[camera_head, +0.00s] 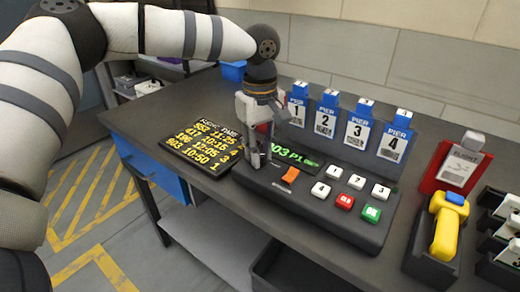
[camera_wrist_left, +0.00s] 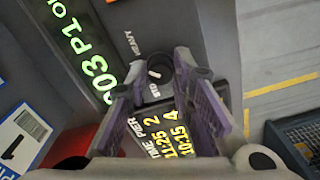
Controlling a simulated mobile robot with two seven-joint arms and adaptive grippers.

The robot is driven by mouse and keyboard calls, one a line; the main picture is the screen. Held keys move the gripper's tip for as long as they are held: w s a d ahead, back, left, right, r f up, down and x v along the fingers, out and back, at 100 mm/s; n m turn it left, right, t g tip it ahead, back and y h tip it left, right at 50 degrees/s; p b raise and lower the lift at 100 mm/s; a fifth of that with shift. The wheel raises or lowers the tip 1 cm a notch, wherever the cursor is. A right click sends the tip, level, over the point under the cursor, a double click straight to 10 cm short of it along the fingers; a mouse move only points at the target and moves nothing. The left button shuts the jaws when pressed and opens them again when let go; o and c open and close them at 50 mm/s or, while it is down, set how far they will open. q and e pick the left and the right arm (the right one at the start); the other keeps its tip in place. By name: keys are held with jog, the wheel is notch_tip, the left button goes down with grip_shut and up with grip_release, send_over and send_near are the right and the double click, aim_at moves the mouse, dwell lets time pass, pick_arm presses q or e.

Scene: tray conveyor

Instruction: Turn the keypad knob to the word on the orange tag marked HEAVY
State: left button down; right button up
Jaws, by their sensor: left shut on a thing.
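The keypad (camera_head: 310,205) is a dark box on the table with a green-lettered display (camera_head: 293,156), an orange piece (camera_head: 290,175) and several buttons. My left gripper (camera_head: 258,158) points down at its left end, shut on the black knob (camera_wrist_left: 160,68). In the head view the fingers hide the knob. In the left wrist view the fingers stand on both sides of it, with the words STD and HEAVY printed beside it. Which word the knob's mark points at is hard to tell. I cannot make out an orange tag reading HEAVY. My right gripper is not in view.
A timetable board (camera_head: 200,138) with yellow text lies left of the keypad. Blue-topped cards for piers 1 to 4 (camera_head: 327,118) stand behind. A yellow scanner (camera_head: 447,228) and a red holder (camera_head: 450,168) are at the right. A blue box (camera_head: 233,71) sits at the back.

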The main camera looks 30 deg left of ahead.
pick_arm(q)
jog(key=shift+f+m, duration=0.1)
jog(key=shift+m, duration=0.3)
jog(key=c, duration=1.4)
grip_release()
jog(key=shift+o, duration=0.2)
notch_tip(320, 180, up, 12)
